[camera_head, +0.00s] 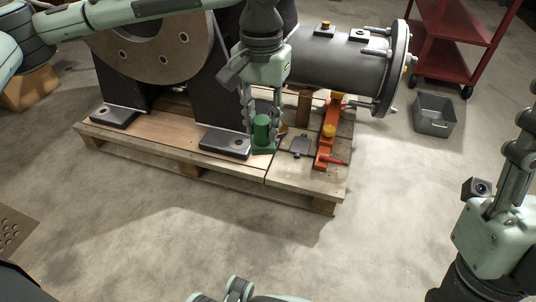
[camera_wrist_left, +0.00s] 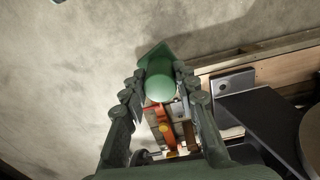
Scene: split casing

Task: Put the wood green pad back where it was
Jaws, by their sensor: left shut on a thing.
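The green pad (camera_head: 263,149) has a flat square base and an upright round green post. My left gripper (camera_head: 262,121) points down from above and is shut on the post, one finger on each side. The pad is at the pallet's front edge, right of the casing's front foot; I cannot tell whether its base touches the wood. In the left wrist view the pad (camera_wrist_left: 158,86) shows between the fingers (camera_wrist_left: 160,93), with a base corner beyond the post. My right gripper (camera_head: 508,195) is at the right edge, far from the pad, and its fingertips are unclear.
The wooden pallet (camera_head: 180,165) carries a dark casing foot (camera_head: 226,142), an orange bar (camera_head: 328,135) with yellow caps, a small grey plate (camera_head: 300,146) and a flanged cylinder (camera_head: 345,63). A grey bin (camera_head: 435,116) and red cart (camera_head: 450,60) stand right. Front floor is clear.

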